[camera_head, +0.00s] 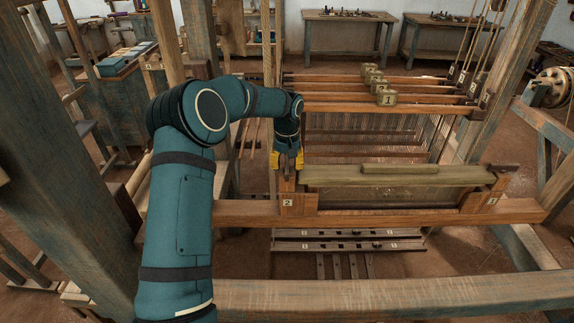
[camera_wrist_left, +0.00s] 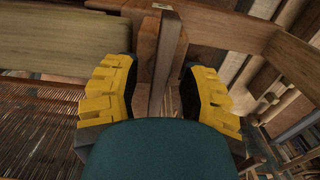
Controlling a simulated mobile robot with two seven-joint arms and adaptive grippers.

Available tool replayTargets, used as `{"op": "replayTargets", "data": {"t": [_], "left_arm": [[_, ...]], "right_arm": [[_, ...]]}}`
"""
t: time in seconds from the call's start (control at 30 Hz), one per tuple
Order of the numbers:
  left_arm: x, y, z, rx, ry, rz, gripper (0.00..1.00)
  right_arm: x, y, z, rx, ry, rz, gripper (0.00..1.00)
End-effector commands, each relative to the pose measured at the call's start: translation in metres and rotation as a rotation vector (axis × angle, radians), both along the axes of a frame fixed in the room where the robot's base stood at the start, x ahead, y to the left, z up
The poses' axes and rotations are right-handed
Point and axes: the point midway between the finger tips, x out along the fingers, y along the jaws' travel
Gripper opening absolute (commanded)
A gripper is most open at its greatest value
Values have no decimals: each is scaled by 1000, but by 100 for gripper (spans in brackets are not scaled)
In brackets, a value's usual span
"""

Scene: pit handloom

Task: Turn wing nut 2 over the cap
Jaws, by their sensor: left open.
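The long greenish-brown wooden cap (camera_head: 345,178) lies along the loom's front frame. A block marked 2 (camera_head: 299,203) is at its left end. My left gripper (camera_head: 287,161) points down over this end, with its yellow fingers spread. In the left wrist view the open gripper (camera_wrist_left: 157,95) has a narrow grey-brown bar (camera_wrist_left: 166,50) between its fingers. It looks like wing nut 2 seen nearly edge-on, with gaps to both fingers. In the head view the gripper mostly hides this spot. A similar dark bar (camera_head: 503,168) sits at the cap's right end.
A reddish wooden beam (camera_head: 400,217) runs below the cap. Warp threads and numbered shafts (camera_head: 387,97) stand behind it. Thick loom posts (camera_head: 75,160) and a front rail (camera_head: 400,298) surround the work area. Treadles (camera_head: 345,264) lie below.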

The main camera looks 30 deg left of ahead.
Motion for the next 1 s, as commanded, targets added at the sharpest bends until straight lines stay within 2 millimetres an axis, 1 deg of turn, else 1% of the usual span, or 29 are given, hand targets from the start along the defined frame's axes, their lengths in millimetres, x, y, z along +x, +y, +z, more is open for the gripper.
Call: {"op": "replayTargets", "data": {"t": [0.1,0.33,0.37,0.4,0.5,0.83,1.0], "left_arm": [[0,0,-5,-1,-1,0,42],[0,0,-5,-1,-1,0,42],[0,0,-5,-1,-1,0,45],[0,0,-5,-1,-1,0,31],[0,0,-5,-1,-1,0,0],[0,0,-5,-1,1,-2,0],[0,0,-5,-1,1,-32,0]], "right_arm": [[0,0,0,0,0,0,0],[0,0,0,0,0,0,0],[0,0,0,0,0,0,0],[0,0,0,0,0,0,0],[0,0,0,0,0,0,0],[0,0,0,0,0,0,0],[0,0,1,0,0,0,0]]}}
